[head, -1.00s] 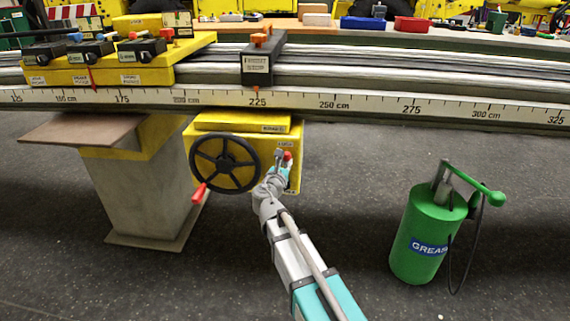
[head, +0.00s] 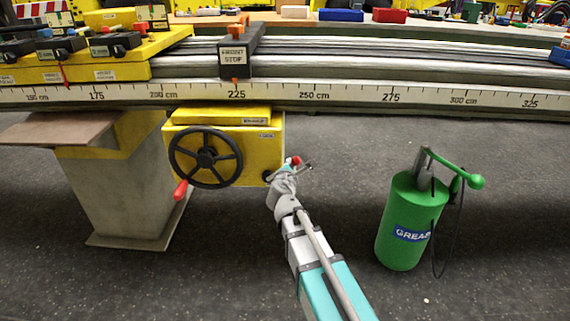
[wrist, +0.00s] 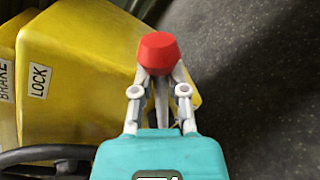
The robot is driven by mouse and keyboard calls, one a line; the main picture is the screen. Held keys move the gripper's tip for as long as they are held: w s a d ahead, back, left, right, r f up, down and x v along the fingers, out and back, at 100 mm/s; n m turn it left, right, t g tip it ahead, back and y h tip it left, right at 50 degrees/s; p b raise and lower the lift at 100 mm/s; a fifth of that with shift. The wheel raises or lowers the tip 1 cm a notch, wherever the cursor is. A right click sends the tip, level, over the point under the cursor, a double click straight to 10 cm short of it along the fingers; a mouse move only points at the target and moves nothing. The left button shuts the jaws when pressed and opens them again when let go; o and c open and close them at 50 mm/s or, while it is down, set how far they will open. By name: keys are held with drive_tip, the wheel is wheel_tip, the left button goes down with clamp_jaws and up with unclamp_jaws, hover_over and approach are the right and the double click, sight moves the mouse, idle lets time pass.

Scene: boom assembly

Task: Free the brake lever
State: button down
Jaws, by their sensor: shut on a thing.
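The brake lever's red knob (wrist: 158,53) sits between my gripper's fingertips in the wrist view. A grey rod shows below it between the fingers. In the head view the knob (head: 296,160) is just right of the yellow box (head: 262,155). My gripper (head: 290,172) is shut on the knob, reaching up from below right. The yellow box also fills the left of the wrist view (wrist: 85,70), with a LOCK label (wrist: 39,81) and a partly cut-off BRAKE label (wrist: 5,80). The lever's pivot is mostly hidden by my gripper.
A black handwheel (head: 206,158) with a red handle (head: 181,190) is left of the lever. The ruled rail (head: 350,97) runs above. A green grease can (head: 400,225) stands on the floor to the right. Open floor lies between it and my arm.

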drive_tip(key=shift+d+f+m+y+b, duration=0.3)
drive_tip(key=shift+d+f+m+b, duration=0.5)
drive_tip(key=shift+f+m, duration=0.45)
drive_tip(key=shift+d+r, duration=0.1)
drive_tip(key=shift+d, duration=0.05)
drive_tip(key=c, duration=0.6)
unclamp_jaws()
drive_tip(key=shift+c, duration=0.2)
